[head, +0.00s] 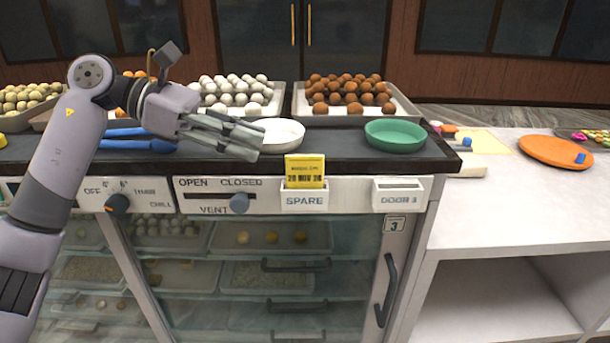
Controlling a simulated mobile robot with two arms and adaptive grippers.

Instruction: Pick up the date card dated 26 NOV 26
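A yellow date card (305,171) stands upright in the white holder marked SPARE (304,200) on the front of the counter. Its lower line seems to read 20 or 26 NOV 26; the small print is too blurred to be sure. My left gripper (258,143) is over the counter top, up and to the left of the card and apart from it. Its fingers point right and lie close together in this view; I cannot tell whether they are open or shut. No card shows between them. My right gripper is not in view.
A white bowl (278,133) is just behind my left fingertips, and a green dish (395,134) is to the right. Trays of white sweets (235,92) and brown sweets (346,93) stand behind. An empty holder marked DOOR (398,198) and a vent knob (239,203) flank the card.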

